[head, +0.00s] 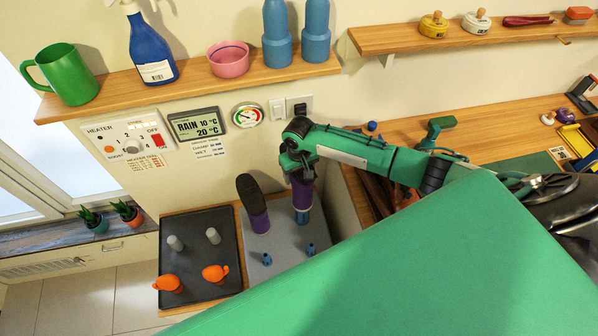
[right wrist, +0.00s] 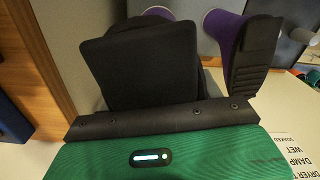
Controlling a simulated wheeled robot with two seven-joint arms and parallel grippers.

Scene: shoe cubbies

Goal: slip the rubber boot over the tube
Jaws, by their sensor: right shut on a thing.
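My right gripper (head: 301,164) points down over the grey rack (head: 285,238) and is shut on a purple rubber boot (head: 302,192). A blue part shows directly below this boot; I cannot tell whether the boot is around the tube or only above it. A second purple boot (head: 259,220) with a black sole stands sole up on the rack, left of the gripper. It also shows at the right of the right wrist view (right wrist: 232,40). There the black fingers hide most of the held boot. Short blue pegs (head: 267,259) stand at the rack's front. My left gripper is not in view.
Left of the rack is a dark tray (head: 200,240) with grey tubes (head: 213,236) and orange pieces (head: 215,273). A heater panel (head: 128,138) and gauge (head: 248,115) are on the wall behind. A shelf (head: 200,88) hangs above. A wooden bench (head: 400,130) lies right.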

